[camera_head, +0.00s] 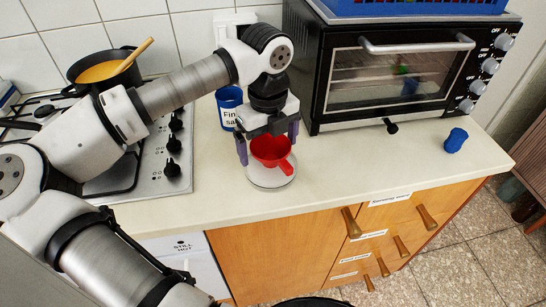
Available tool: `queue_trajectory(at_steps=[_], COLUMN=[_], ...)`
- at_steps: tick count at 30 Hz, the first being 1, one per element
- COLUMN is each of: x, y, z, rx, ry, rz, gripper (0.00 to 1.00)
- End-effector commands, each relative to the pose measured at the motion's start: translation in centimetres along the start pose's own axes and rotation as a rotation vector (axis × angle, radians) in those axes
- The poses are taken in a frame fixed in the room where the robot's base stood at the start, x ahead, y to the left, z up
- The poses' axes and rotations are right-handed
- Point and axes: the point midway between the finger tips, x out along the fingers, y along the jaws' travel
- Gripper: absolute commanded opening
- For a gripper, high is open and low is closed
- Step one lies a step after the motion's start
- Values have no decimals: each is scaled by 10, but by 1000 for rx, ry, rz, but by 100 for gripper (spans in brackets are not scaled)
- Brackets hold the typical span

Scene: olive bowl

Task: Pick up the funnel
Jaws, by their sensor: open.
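The red funnel (272,152) sits on a white round plate or lid (270,179) on the counter. Its handle or spout points toward the front right. My gripper (268,144) points down over the funnel. It is open, with one purple-grey finger on the left of the funnel and one on the right. The upper edge of the funnel is partly hidden under the gripper body. I cannot tell whether the fingers touch it.
A blue labelled container (229,106) stands close behind my gripper on the left. A black toaster oven (392,75) fills the back right. A stove (150,150) with a pot (100,72) is at left. A blue object (455,140) lies far right. Counter (370,160) between is clear.

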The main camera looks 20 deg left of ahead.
Motion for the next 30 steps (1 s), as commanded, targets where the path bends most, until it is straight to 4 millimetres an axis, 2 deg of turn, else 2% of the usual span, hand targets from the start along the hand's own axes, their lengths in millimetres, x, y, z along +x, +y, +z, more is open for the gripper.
queue_trajectory(at_steps=[6, 15, 17, 25, 30], x=[0, 0, 0, -4, -31], y=[0, 0, 0, 0, 0], z=[0, 0, 0, 0, 0], rx=[0, 0, 0, 0, 0], ry=[-1, -1, -1, -2, -5], rz=[-1, -1, -1, -1, -1], gripper=[95, 55, 49, 49, 49])
